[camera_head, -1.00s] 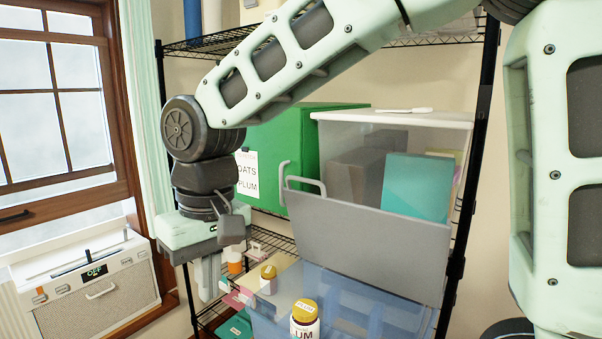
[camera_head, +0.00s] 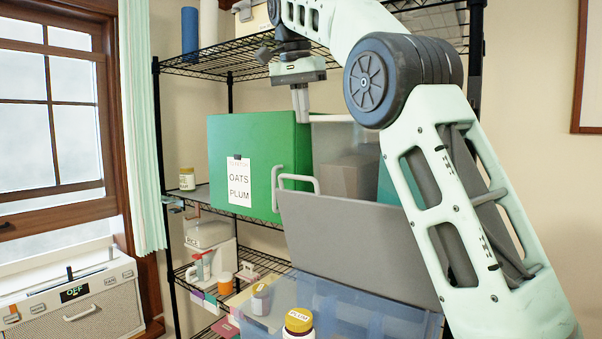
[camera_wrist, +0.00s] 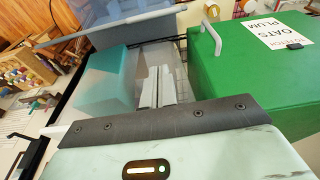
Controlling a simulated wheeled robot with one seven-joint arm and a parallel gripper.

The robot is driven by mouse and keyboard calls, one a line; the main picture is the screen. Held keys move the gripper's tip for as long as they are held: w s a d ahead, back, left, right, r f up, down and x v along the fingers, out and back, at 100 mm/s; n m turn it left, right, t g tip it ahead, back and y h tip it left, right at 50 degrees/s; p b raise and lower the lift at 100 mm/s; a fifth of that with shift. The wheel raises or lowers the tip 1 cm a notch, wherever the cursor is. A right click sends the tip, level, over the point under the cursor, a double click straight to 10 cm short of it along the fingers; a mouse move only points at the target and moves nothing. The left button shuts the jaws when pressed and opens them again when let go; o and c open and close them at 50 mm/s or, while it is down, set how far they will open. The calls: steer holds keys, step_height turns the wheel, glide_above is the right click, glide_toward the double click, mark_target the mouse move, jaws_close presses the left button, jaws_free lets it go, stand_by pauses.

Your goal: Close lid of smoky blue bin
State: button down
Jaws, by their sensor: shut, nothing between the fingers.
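A smoky see-through bin (camera_head: 338,138) stands on the shelf, right of the green bin; I take it for the smoky blue bin. In the wrist view the lid (camera_wrist: 120,25) slants across the top left. A teal box (camera_wrist: 102,82) and grey boxes show inside the bin. My gripper (camera_head: 304,118) is shut and empty, pointing down by the bin's top left edge. In the wrist view my fingers (camera_wrist: 160,75) are apart from the lid. My arm hides the bin's right side.
The closed green bin (camera_head: 240,135) stands close at the left. A clear blue tote (camera_head: 365,318) is below the lid, with a plum jar (camera_head: 298,322) at it. A wire shelf (camera_head: 210,62) runs overhead. Small jars and boxes fill the lower left shelves.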

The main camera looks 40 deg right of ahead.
steer(key=shift+s+a+f+b, duration=0.15)
steer(key=shift+f+b, duration=0.1)
steer(key=shift+f, duration=1.6)
steer(key=shift+s+a+f+b, duration=0.1)
steer(key=shift+f+b, duration=0.2)
steer(key=shift+f, duration=1.55)
steer(key=shift+s+a+f+b, duration=0.15)
steer(key=shift+f+b, duration=0.1)
steer(key=shift+f, duration=1.6)
